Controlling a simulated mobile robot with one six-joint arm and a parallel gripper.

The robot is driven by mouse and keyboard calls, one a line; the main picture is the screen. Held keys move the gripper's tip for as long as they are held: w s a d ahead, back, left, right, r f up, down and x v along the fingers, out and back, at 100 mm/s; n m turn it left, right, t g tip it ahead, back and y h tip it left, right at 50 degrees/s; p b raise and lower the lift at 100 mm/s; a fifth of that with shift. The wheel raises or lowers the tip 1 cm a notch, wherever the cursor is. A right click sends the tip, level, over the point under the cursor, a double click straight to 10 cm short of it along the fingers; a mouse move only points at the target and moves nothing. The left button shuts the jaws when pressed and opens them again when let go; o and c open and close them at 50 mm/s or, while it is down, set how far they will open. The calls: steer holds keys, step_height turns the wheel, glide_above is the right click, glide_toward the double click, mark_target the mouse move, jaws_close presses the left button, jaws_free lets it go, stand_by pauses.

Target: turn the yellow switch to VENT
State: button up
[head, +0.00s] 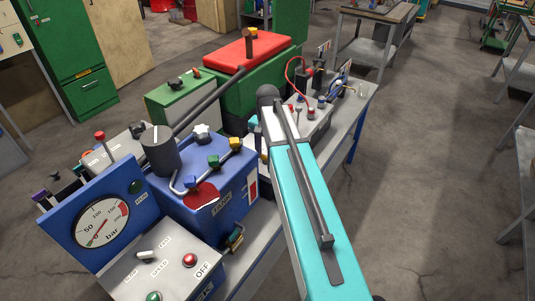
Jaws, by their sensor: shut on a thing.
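My turquoise arm crosses the middle of the head view, and its dark far joint is above the bench. My gripper is hidden behind the arm, so I cannot see its jaws or what they touch. I cannot read a VENT label, and I cannot tell whether this knob is the yellow switch. The bench area behind my arm is hidden.
A pressure gauge panel (100,226) and a grey control box (165,272) with a speed knob and OFF button stand at the front left. A green machine with a red top (255,50) is behind. Several small devices crowd the bench's right end.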

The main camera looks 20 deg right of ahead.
steer(key=shift+m, duration=0.6)
steer(key=o, duration=1.1)
steer(key=shift+c, duration=0.2)
steer(key=shift+r, duration=0.15)
step_height(320, 180, up, 14)
steer(key=b, duration=0.3)
steer(key=shift+f, duration=0.25)
steer(key=shift+r, duration=0.1)
